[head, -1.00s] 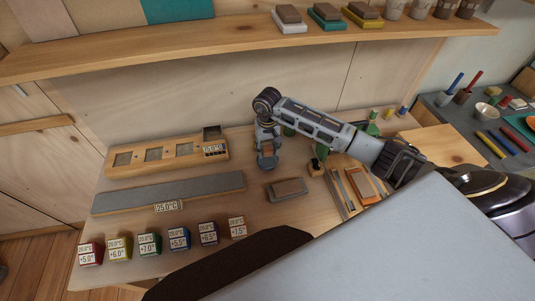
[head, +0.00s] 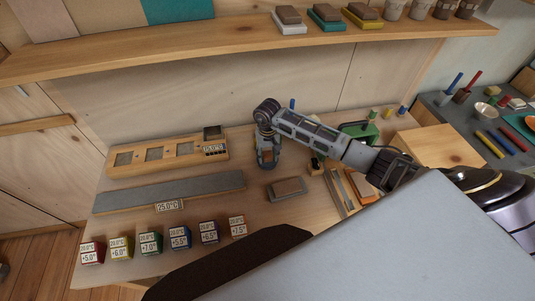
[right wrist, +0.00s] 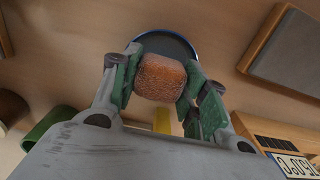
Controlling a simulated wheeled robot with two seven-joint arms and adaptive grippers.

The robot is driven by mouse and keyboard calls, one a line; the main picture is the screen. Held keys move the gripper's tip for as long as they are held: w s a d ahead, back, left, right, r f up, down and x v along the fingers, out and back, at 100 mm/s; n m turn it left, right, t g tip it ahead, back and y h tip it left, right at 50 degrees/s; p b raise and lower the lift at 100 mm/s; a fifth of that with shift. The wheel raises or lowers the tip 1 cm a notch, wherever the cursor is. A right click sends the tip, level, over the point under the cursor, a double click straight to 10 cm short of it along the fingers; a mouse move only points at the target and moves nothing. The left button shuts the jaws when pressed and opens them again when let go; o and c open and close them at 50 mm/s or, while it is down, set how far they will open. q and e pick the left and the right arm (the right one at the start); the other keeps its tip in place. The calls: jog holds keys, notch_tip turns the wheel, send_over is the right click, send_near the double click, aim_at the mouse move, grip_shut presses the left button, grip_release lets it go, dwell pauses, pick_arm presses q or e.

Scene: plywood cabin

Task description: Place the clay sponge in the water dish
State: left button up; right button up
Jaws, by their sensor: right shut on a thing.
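The clay sponge (right wrist: 160,77) is an orange-brown, speckled block. In the right wrist view it sits between the green-padded fingers of my right gripper (right wrist: 158,84), which is shut on it. A round dark dish with a blue rim (right wrist: 166,43), which looks like the water dish, lies behind the sponge in that view. The sponge hides part of it, and I cannot tell whether they touch. In the head view my right gripper (head: 268,158) points down at the worktop, and the dish is largely hidden there. My left gripper is not in view.
A wooden rack with square recesses (head: 152,156) and a long grey slab (head: 168,192) lie left of the gripper. A brown block on a grey base (head: 286,189) lies to the front right. Several coloured, labelled cubes (head: 180,237) line the front edge. A shelf (head: 220,46) runs above.

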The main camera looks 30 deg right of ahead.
aim_at(268, 153)
jog(key=shift+f, duration=0.15)
jog(key=o, duration=1)
jog(key=shift+r, duration=0.2)
jog(key=shift+r+b, duration=1.25)
jog(key=shift+r, duration=4.75)
